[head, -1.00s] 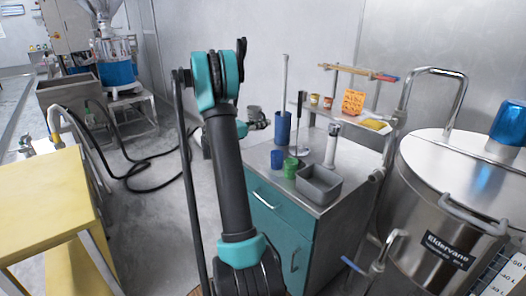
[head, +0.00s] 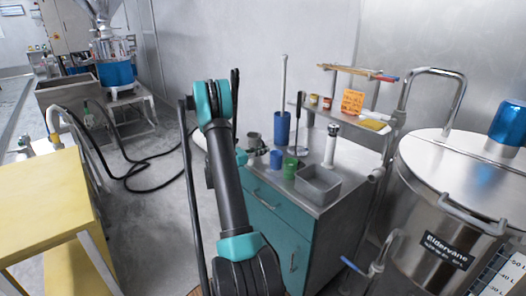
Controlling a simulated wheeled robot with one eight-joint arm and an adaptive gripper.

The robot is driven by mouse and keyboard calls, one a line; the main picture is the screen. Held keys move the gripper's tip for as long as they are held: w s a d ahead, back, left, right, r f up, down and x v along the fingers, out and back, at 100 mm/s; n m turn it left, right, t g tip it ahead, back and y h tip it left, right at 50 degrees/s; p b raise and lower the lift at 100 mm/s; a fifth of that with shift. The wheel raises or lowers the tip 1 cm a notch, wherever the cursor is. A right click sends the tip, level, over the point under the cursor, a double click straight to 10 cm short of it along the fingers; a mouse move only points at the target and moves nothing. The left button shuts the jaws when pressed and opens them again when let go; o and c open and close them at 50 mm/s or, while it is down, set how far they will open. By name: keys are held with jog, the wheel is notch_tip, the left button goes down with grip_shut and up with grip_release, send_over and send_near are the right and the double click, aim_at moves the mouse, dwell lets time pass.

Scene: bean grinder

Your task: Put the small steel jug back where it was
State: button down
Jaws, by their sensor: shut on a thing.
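The small steel jug (head: 253,139) is a small grey vessel at the back left corner of the teal cabinet's steel top (head: 330,194). My gripper (head: 261,150) is beside it, shut on the jug. Much of the gripper and wrist is hidden behind my own arm. I cannot tell whether the jug's base touches the top or hangs just above it.
A blue cup (head: 276,159), a green cup (head: 290,168) and a grey open bin (head: 318,184) stand close by on the top. A tall blue container (head: 282,128) stands behind. A shelf (head: 355,119) and steel tank (head: 455,175) are at right.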

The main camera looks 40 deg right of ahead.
jog(key=shift+f, duration=0.15)
jog(key=c, duration=1.6)
grip_release()
